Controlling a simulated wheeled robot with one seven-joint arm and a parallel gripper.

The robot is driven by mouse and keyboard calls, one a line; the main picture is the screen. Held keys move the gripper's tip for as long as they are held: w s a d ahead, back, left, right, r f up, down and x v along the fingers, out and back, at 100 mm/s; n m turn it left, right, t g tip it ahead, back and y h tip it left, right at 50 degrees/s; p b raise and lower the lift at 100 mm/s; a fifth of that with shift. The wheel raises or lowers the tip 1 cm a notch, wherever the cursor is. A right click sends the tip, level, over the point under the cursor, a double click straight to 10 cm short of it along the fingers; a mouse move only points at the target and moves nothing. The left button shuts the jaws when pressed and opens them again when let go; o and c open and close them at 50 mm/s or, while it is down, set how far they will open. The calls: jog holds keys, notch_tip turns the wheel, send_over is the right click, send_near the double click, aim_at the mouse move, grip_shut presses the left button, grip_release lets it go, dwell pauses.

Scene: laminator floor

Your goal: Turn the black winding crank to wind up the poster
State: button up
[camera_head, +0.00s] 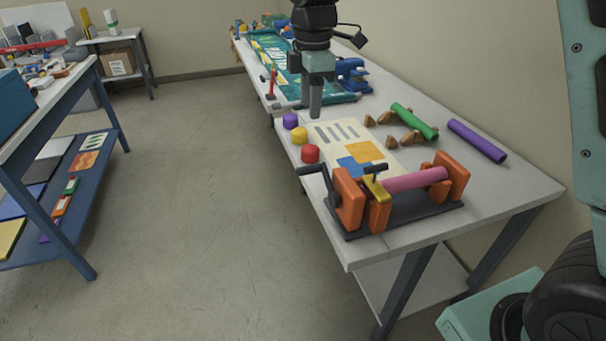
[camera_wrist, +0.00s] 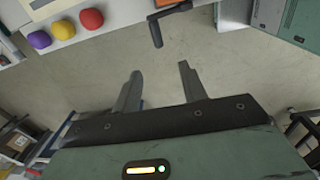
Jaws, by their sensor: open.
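The black winding crank (camera_head: 313,172) sticks out from the left side of the orange-ended winder (camera_head: 350,203) at the near end of the table. Its handle also shows at the top of the wrist view (camera_wrist: 157,32). The poster (camera_head: 327,138) lies flat on the table behind the winder, its near end reaching the winder by a pink roller (camera_head: 415,180). My gripper (camera_head: 315,112) points down above the table's left side, farther back than the crank. In the wrist view its two fingers (camera_wrist: 158,72) are apart with nothing between them, and the crank lies beyond their tips.
Purple, yellow and red knobs (camera_head: 310,154) line the table's left edge beside the poster. Green (camera_head: 415,121) and purple (camera_head: 477,141) rolls and brown wedges lie to the right. A blue-framed bench (camera_head: 62,160) stands at left. The floor (camera_head: 205,190) between is clear.

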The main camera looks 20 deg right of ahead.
jog(key=p, duration=0.3)
send_near(308, 166)
notch_tip(308, 166, down, 9)
jog(key=shift+w+f, duration=0.1)
jog(key=shift+w, duration=0.05)
grip_shut()
